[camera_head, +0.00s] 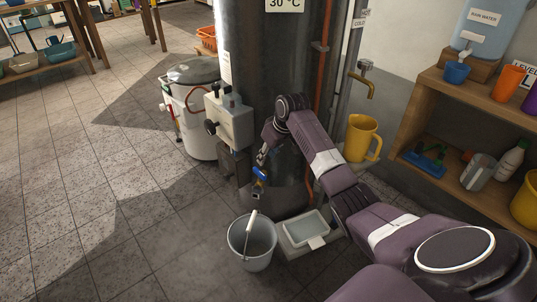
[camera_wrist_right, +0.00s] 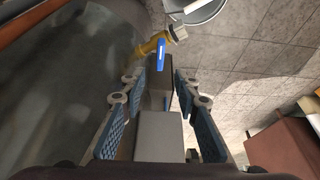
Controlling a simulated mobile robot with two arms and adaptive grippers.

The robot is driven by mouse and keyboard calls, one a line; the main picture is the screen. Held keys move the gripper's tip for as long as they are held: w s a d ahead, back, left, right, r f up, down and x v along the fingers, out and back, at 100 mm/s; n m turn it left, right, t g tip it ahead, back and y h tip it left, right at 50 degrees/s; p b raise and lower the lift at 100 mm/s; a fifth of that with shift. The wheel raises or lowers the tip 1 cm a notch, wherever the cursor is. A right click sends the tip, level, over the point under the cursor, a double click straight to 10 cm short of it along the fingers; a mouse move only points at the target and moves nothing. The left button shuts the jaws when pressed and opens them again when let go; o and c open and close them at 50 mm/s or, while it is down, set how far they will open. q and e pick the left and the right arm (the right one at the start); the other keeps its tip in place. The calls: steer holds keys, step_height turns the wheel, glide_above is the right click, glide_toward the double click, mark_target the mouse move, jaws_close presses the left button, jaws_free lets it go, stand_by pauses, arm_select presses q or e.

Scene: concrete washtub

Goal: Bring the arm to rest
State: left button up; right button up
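My right arm reaches in from the right in the camera_head view. Its gripper (camera_head: 264,156) points down beside the dark metal tank (camera_head: 275,65), just above a tap with a blue lever (camera_head: 261,173). In the wrist view, the two blue-padded fingers of the right gripper (camera_wrist_right: 160,88) stand apart, with no object clearly held between them. The brass tap (camera_wrist_right: 152,46) and its blue lever (camera_wrist_right: 161,55) show beyond the fingertips. Whether a finger touches the lever, I cannot tell. My left gripper is out of view.
A grey bucket (camera_head: 262,257) stands on the floor below the tap, beside a shallow grey tray (camera_head: 288,241). A yellow jug (camera_head: 357,139) hangs or stands near the brass wall tap (camera_head: 365,85). Wooden shelves (camera_head: 443,172) are at the right. Tiled floor at left is clear.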

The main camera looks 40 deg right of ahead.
steer(key=shift+s+r, duration=0.25)
steer(key=shift+r, duration=0.2)
